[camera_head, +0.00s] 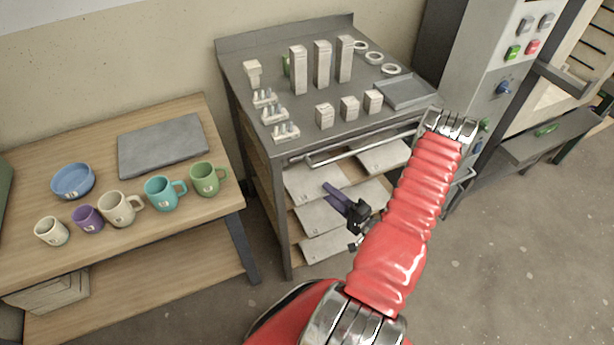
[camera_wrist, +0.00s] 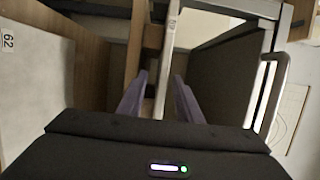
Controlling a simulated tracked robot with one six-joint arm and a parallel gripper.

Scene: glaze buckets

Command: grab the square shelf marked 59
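Several pale square shelves lie in the rack under the dark metal table, among them an upper left one (camera_head: 305,182), an upper right one (camera_head: 385,156) and a lower left one (camera_head: 322,246). No number on them is readable in the head view. My gripper (camera_head: 335,192) has its purple fingers at the rack's open front, over the left stack. In the wrist view my gripper (camera_wrist: 160,98) is open, its fingers either side of a narrow pale edge with a small unreadable mark. A pale slab (camera_wrist: 35,85) marked 62 shows at the left there.
The metal table (camera_head: 285,145) carries posts, small blocks, rings and a grey tray (camera_head: 405,92). A rail (camera_head: 350,152) crosses above the shelves. A wooden bench (camera_head: 100,115) with mugs stands left, a control cabinet (camera_head: 485,70) right. The floor at right is clear.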

